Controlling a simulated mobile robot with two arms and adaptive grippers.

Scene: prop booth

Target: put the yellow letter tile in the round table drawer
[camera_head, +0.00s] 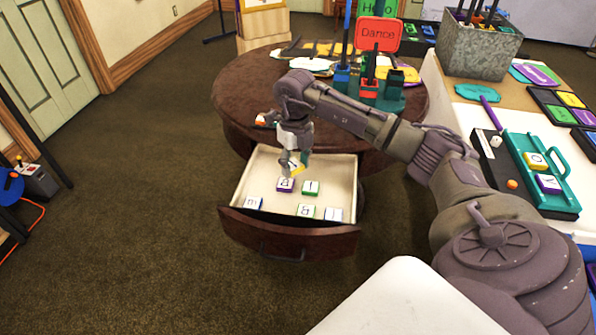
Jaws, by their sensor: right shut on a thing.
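The round table (232,92) is dark reddish wood, and its drawer (340,168) is pulled open toward me. My right gripper (294,169) is over the drawer, pointing down. It is shut on the yellow letter tile (297,168), which is tilted and partly hidden by the fingers. A purple-edged tile (285,185) lies in the drawer just below it. My left gripper is not in view.
A side table at the right holds a teal tray (555,200) with letter tiles and a metal bucket (478,50). Signs, holders and papers crowd the round table's top. The drawer's right part has bare floor. Open carpet lies to the left.

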